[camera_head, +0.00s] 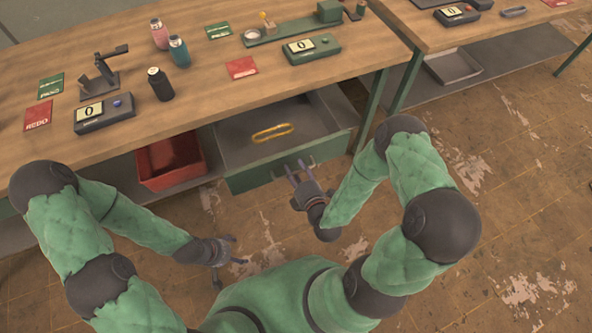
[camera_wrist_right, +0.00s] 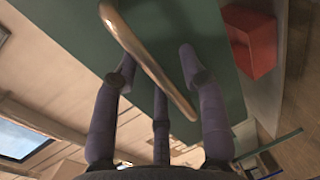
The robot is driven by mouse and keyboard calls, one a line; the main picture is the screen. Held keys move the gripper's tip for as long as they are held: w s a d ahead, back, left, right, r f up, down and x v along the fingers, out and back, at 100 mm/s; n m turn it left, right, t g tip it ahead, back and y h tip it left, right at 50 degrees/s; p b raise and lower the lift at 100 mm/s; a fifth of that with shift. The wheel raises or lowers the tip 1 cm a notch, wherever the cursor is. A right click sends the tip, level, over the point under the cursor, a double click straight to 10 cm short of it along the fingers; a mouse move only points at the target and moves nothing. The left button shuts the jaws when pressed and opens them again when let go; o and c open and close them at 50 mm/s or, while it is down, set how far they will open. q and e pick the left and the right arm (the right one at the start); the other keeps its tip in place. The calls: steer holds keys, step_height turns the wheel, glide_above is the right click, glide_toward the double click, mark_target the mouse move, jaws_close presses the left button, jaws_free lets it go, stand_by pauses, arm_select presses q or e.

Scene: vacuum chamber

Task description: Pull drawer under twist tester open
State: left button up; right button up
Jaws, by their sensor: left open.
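The twist tester appears to be the green-based device (camera_head: 285,30) at the back of the left bench. Below that bench, a green drawer (camera_head: 250,178) stands out from under the top; its grey inside shows, with a yellow loop (camera_head: 272,132) in it. My right gripper (camera_head: 297,168) is at the drawer front. In the right wrist view, its spread fingers (camera_wrist_right: 157,62) are on either side of a metallic bar handle (camera_wrist_right: 140,48), not visibly closed on it. The green drawer front (camera_wrist_right: 70,25) is behind. My left gripper (camera_head: 232,250) is open and empty, low, away from the drawer.
A red bin (camera_head: 168,163) stands left of the drawer on the lower shelf; it also shows in the right wrist view (camera_wrist_right: 250,40). A green table leg (camera_head: 372,108) is right of the drawer. The floor in front is clear.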

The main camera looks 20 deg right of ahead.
steer(key=shift+s, duration=0.1)
steer(key=v, duration=0.7)
steer(key=shift+s, duration=0.2)
steer(key=shift+w, duration=0.1)
stand_by(0.4)
steer(key=a+f+m+g+y, duration=0.3)
steer(key=f+m+g, duration=0.4)
steer(key=f+m, duration=0.2)
steer(key=s+a+f+m+g+p, duration=0.1)
steer(key=s+a+f+m+g, duration=0.2)
steer(key=m, duration=0.8)
steer(key=shift+s+a+f+m+g, duration=0.15)
steer(key=shift+s+a+m+g, duration=0.25)
steer(key=shift+s+a+g, duration=1.55)
